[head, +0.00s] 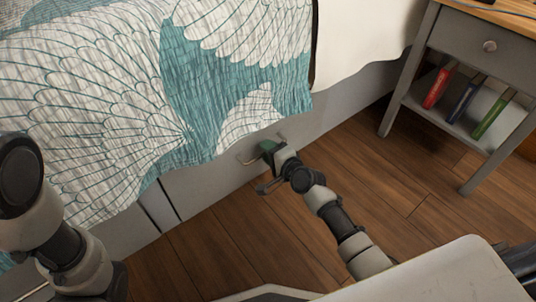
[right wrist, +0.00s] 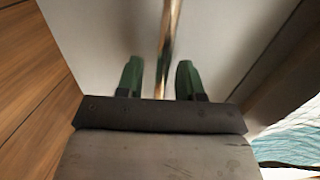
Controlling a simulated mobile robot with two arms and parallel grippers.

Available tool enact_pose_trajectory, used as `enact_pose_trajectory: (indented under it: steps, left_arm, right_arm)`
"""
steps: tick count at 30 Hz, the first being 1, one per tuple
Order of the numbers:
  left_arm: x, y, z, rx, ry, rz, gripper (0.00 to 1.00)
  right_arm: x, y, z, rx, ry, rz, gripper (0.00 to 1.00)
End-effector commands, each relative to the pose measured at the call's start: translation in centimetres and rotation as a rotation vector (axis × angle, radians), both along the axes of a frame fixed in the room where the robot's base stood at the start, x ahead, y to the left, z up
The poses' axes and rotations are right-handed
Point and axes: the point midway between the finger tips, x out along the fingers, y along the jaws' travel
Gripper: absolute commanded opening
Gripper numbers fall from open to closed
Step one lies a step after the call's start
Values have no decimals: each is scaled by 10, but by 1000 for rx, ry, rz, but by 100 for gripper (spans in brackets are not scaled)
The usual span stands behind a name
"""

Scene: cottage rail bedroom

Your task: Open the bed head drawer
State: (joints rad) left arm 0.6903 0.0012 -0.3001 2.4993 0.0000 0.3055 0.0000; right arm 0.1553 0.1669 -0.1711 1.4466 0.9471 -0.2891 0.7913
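The bed head drawer (head: 212,188) is a pale grey front low in the bed's side, partly under the hanging quilt. It looks shut. Its thin metal handle (head: 246,161) also shows in the right wrist view (right wrist: 171,35) as a bar. My right gripper (head: 268,148) is at the handle. In the right wrist view its two green fingers (right wrist: 158,80) are open, one on each side of the bar, with gaps between. My left arm comes in at the left edge of the head view; its gripper is not visible.
A teal and white quilt (head: 120,90) hangs over the bed side. A grey nightstand (head: 455,35) with several books on its lower shelf stands at the right. Wooden floor (head: 215,255) in front of the drawer is clear apart from my arm and base.

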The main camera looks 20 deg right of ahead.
Motion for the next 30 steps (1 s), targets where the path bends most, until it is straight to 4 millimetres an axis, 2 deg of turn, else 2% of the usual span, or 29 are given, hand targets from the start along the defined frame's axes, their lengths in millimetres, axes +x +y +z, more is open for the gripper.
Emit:
enact_pose_trajectory:
  steps: [10, 17, 30]
  left_arm:
    - [-2, 0, 1, 0, -7, 0, 43]
    - [-2, 0, 1, 1, -8, 1, 43]
    - [-2, 0, 1, 1, -8, 0, 43]
  right_arm:
    - [4, 1, 0, -1, 0, 0, 36]
    - [4, 1, 0, -1, 0, 0, 0]
    - [3, 1, -1, -1, 1, 0, 0]
